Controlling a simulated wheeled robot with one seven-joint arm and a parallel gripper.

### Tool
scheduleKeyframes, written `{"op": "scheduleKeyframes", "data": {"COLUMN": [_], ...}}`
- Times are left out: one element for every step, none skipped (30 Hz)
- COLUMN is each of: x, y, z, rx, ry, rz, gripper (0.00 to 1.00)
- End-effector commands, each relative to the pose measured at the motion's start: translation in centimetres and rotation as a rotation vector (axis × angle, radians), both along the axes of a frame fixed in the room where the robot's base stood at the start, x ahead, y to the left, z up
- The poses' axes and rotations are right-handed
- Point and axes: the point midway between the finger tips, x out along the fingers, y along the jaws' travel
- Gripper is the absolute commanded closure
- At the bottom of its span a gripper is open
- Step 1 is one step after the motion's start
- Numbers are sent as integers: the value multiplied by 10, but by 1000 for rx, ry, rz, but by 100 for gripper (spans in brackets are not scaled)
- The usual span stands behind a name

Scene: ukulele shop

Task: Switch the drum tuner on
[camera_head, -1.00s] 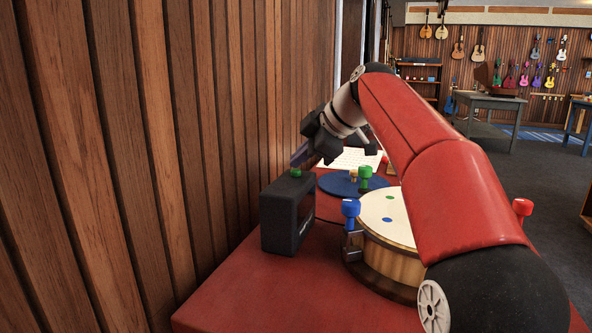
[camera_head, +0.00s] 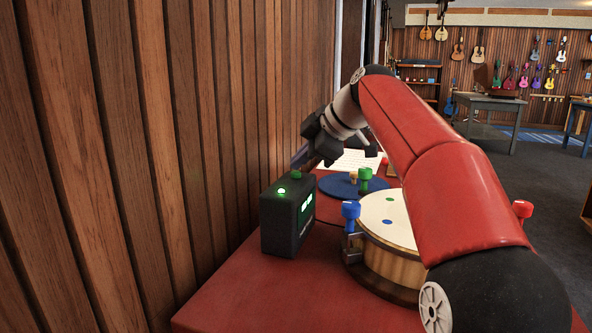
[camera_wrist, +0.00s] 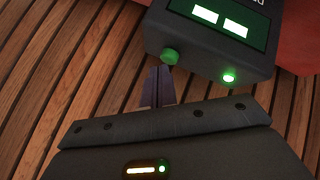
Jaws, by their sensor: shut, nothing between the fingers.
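The drum tuner (camera_head: 285,222) is a dark box standing on the red table near the wooden wall. Its small lamp (camera_head: 281,191) glows green and its display (camera_head: 307,205) is lit. The green button (camera_head: 297,174) is on its top. In the wrist view, the tuner (camera_wrist: 190,42), lit display (camera_wrist: 221,21), lamp (camera_wrist: 229,77) and button (camera_wrist: 170,57) also show. My gripper (camera_wrist: 161,70) is shut and empty, its fingertips right at the green button; I cannot tell whether they still touch it. In the head view, my gripper (camera_head: 300,160) is just above and behind the tuner.
A round drum (camera_head: 385,240) with blue, green and red tuning knobs stands right of the tuner. A blue round mat (camera_head: 340,187) and a white sheet (camera_head: 355,160) lie behind. The wooden wall (camera_head: 150,150) is close on the left. Bare red tabletop (camera_head: 270,300) lies in front.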

Motion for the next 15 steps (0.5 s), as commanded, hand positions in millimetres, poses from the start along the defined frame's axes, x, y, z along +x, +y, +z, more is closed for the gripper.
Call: {"op": "scheduleKeyframes", "data": {"x": [0, 0, 0, 0, 0, 0, 0, 0, 0, 0, 0, 0, 0, 0, 0], "y": [0, 0, 0, 0, 0, 0, 0, 0, 0, 0, 0, 0, 0, 0, 0], "z": [0, 0, 1, 3, 6, 10, 14, 18, 22, 25, 28, 31, 34, 37, 41], "rx": [0, 0, 0, 0, 0, 0, 0, 0, 0, 0, 1, 1, 1, 1, 1], "ry": [0, 0, 0, 0, -1, -1, -1, -1, -1, -1, -1, 0, 0, 0, 0], "rz": [0, 0, 0, 0, 0, -1, -1, -1, -1, -1, 0, 1, 1, 1, 1], "gripper": [100, 100, 100, 100, 100, 100, 100, 100, 100, 100, 100, 100, 100, 100, 100]}}
